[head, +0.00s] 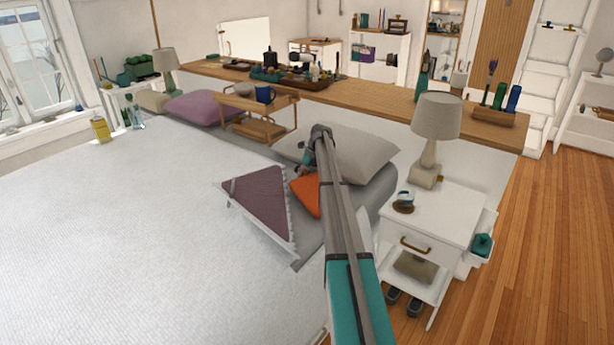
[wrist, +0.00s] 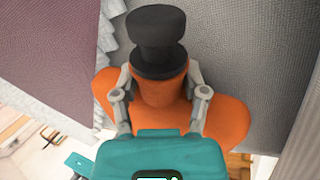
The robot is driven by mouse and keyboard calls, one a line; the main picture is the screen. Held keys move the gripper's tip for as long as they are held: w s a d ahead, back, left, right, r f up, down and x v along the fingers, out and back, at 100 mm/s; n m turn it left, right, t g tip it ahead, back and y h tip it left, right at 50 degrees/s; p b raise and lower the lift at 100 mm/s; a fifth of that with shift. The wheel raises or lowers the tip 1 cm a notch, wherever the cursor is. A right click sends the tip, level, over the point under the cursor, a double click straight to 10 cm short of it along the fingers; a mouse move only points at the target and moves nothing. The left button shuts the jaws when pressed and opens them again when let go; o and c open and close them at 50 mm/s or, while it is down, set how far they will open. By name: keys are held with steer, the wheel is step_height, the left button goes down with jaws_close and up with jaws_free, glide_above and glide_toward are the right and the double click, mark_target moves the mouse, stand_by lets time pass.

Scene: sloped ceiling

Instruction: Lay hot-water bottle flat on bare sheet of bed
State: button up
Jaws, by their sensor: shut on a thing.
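The hot-water bottle is orange with a black stopper. It shows in the head view (head: 303,196), partly hidden behind my arm, and large in the wrist view (wrist: 225,118). My gripper (wrist: 160,92) is shut on its neck, one finger on each side; in the head view the gripper (head: 308,168) is small and partly hidden. The bed (head: 120,220) has a white cover with a folded-back purple flap (head: 258,200). Grey bare sheet (head: 312,232) shows beside the flap, and also in the wrist view (wrist: 245,50). Whether the bottle touches the sheet I cannot tell.
A light grey pillow (head: 365,155) lies behind the gripper. A wooden bed tray (head: 258,108) with a blue mug and a purple pillow (head: 205,107) are farther left. A white nightstand (head: 445,215) with a lamp (head: 436,118) stands close on the right. The white cover is largely clear.

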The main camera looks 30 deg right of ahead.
steer(key=o, duration=1.2)
steer(key=shift+c, duration=0.2)
steer(key=shift+r, duration=0.1)
steer(key=shift+s+r+t+p, duration=0.2)
steer(key=shift+r+t+p, duration=0.05)
steer(key=shift+r+p, duration=0.25)
steer(key=shift+s+r+t+p, duration=0.2)
steer(key=shift+r+t+p, duration=0.05)
steer(key=shift+r+p, duration=0.25)
steer(key=s+r+t+p, duration=0.1)
steer(key=r, duration=0.1)
steer(key=s+r+t+p, duration=0.1)
steer(key=s+r+p, duration=0.1)
steer(key=r, duration=0.1)
steer(key=s+r+n+t+p, duration=0.1)
steer(key=r+t+p, duration=0.1)
steer(key=shift+s+r, duration=0.15)
steer(key=s+r+n+t+y, duration=0.1)
steer(key=s+r+t, duration=0.5)
steer(key=s, duration=0.3)
steer(key=shift+s+d+r+n, duration=0.3)
steer(key=shift+s+r, duration=0.05)
steer(key=shift+s, duration=0.05)
